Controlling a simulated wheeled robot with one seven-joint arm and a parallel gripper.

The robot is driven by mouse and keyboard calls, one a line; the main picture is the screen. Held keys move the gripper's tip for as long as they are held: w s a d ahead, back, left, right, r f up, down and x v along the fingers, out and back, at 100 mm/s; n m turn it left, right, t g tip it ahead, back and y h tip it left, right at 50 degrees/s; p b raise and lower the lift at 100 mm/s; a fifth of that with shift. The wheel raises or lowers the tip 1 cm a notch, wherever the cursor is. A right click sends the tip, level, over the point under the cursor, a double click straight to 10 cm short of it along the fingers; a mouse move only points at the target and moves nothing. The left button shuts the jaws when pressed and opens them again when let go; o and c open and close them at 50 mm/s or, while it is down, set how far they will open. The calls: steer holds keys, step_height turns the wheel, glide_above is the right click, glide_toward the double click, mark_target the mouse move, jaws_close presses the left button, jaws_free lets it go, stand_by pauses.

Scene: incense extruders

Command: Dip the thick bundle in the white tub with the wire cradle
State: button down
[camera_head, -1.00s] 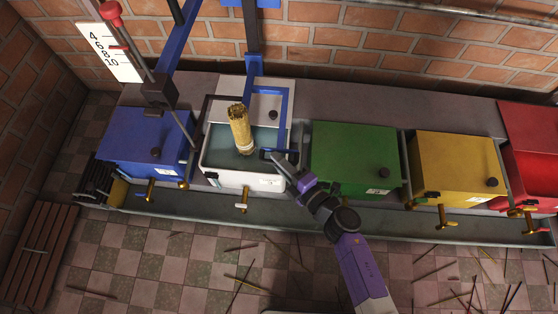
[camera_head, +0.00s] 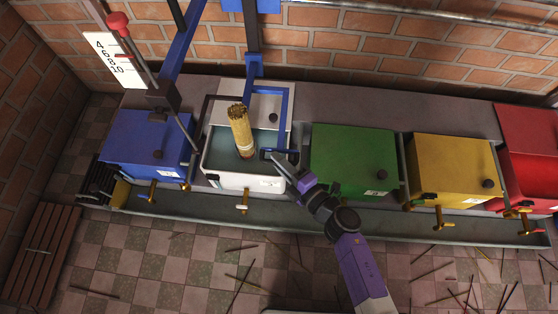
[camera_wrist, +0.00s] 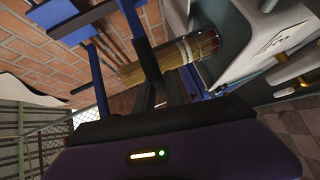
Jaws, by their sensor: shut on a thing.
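The thick bundle (camera_head: 240,130) is tan with a pale band near its lower end. It stands almost upright, slightly tilted, inside the white tub (camera_head: 241,181), its lower end at the grey-green liquid. It also shows in the wrist view (camera_wrist: 175,60), beyond my fingers. A blue frame (camera_head: 289,105) reaches over the tub.
A blue tub (camera_head: 145,140) stands left; green (camera_head: 352,155), yellow (camera_head: 455,170) and red (camera_head: 525,145) lidded tubs stand right. Brass taps stick out in front above a grey trough. A red-knobbed lever (camera_head: 118,20) rises at left. Loose sticks litter the tiled floor.

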step_height(320, 180, up, 13)
steer(key=p, duration=1.2)
steer(key=shift+r+p, duration=0.15)
steer(key=shift+p, duration=0.15)
steer(key=shift+a, duration=0.1)
steer(key=c, duration=1.4)
jaws_free()
steer(key=f+p+v, duration=0.1)
steer(key=v, duration=0.6)
steer(key=shift+s+d+r, duration=0.3)
steer(key=shift+s+r, duration=0.05)
steer(key=shift+r, duration=0.1)
